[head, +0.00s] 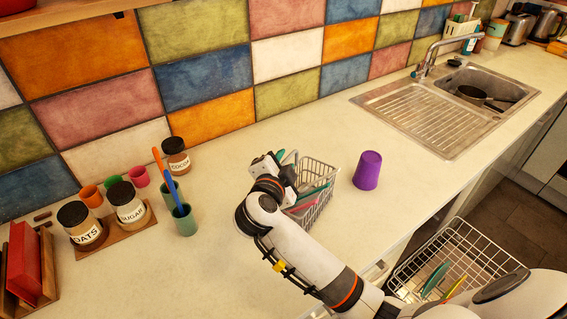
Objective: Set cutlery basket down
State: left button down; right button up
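The cutlery basket (318,207) is a grey wire basket with green and red or pink items in it. It shows in the head view at or just above the pale worktop, left of the purple cup; I cannot tell whether its base touches. My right gripper (286,173) is at the basket's left end, by its rim. The wrist hides part of the basket, and the fingertips are not clear, so I cannot tell whether they grip it. My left gripper is not in view.
An upside-down purple cup (367,170) stands right of the basket. A sink (430,112) is at the back right. Jars and a green cup (185,222) with utensils stand at left. A wire rack (462,262) is below the front edge. Worktop behind the basket is clear.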

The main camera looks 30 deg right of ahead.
jog(key=b+v, duration=0.2)
jog(key=v, duration=0.9)
jog(key=shift+s+a, duration=0.25)
jog(key=shift+s, duration=0.05)
